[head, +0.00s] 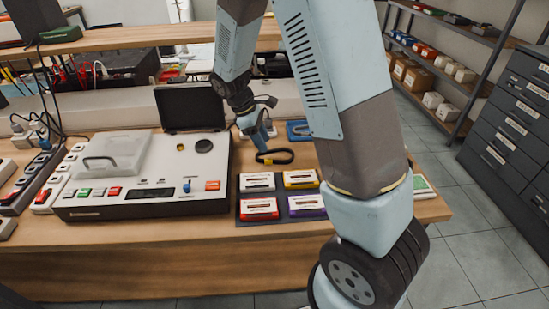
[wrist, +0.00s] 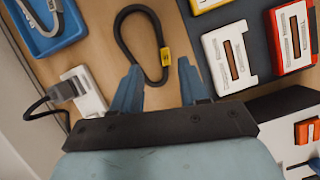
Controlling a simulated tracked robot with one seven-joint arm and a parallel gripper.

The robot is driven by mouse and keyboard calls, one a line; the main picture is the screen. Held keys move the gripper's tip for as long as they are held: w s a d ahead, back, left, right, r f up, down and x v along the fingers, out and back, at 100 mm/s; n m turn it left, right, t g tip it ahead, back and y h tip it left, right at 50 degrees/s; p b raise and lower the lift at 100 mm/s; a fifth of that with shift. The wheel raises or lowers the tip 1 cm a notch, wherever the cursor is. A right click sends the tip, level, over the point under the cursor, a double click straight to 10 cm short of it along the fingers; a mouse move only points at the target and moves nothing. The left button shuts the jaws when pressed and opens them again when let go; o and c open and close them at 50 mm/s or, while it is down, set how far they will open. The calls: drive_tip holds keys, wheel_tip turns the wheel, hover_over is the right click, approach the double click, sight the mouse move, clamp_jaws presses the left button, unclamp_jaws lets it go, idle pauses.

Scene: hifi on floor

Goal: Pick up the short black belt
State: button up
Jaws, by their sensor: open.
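The short black belt (head: 274,156) lies on the wooden workbench as a closed loop with a small yellow tag. In the wrist view the belt (wrist: 125,44) reaches up from between the fingertips, with its tag on the right side. My gripper (wrist: 158,79) is open, its two blue fingers on either side of the near end of the loop. I cannot tell whether the fingers touch the belt.
A white device (head: 140,205) with an open black lid stands left of the belt. Several coloured cartridges (head: 259,208) lie on a dark mat in front of it. A blue tray (wrist: 52,42) and a white plug block (wrist: 82,92) with a black cable are close by.

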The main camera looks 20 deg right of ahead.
drive_tip(key=shift+s+a+x, duration=0.15)
drive_tip(key=shift+x, duration=1.45)
drive_tip(key=shift+s+a+x, duration=0.1)
drive_tip(key=shift+a+x, duration=0.05)
drive_tip(key=shift+x, duration=1.45)
clamp_jaws()
